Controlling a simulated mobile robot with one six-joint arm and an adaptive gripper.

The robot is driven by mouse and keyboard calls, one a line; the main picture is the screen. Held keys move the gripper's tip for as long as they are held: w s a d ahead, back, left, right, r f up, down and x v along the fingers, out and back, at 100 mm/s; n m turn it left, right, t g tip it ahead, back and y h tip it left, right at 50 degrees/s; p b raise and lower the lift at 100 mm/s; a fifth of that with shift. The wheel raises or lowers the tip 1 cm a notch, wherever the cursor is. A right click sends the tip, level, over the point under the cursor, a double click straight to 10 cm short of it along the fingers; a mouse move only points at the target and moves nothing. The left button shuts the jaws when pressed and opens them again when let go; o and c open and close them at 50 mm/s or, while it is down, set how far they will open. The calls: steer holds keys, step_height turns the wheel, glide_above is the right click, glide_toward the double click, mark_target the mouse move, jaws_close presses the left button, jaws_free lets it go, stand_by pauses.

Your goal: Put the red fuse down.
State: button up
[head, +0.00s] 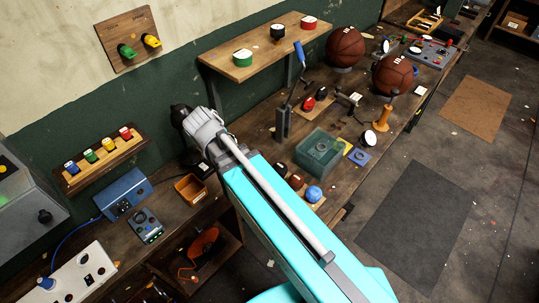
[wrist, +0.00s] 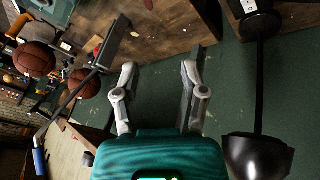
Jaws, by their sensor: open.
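My gripper (wrist: 158,75) is open in the wrist view, with nothing between its two fingers. Green wall and a wooden board edge show beyond them. In the head view my arm reaches toward the wall and hides its own fingertips. A small red-topped piece (head: 126,132), which may be the red fuse, stands at the right end of a wooden rack (head: 103,160) on the wall. Yellow, green and blue pieces stand beside it. My arm's end is to the right of this rack, apart from it. I see no red fuse in the wrist view.
A wall shelf (head: 240,70) holds green, black and red round pieces. The bench carries two basketballs (head: 346,46), a translucent green box (head: 318,152), a blue ball (head: 313,194) and an orange tray (head: 190,188). A black lamp-like shape (wrist: 257,155) is right of my gripper.

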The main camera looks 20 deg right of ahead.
steer(key=s+d+f+n+g+y, duration=0.1)
steer(key=s+d+f+g+y, duration=0.1)
steer(key=s+d, duration=0.5)
steer(key=d+g+y, duration=0.1)
steer(key=d+g, duration=0.1)
steer(key=d, duration=0.3)
steer(key=shift+s+d+y, duration=0.2)
steer(key=shift+d+y, duration=0.05)
steer(key=shift+y, duration=0.15)
steer(key=shift+f, duration=0.25)
step_height(320, 180, down, 9)
steer(key=b, duration=0.9)
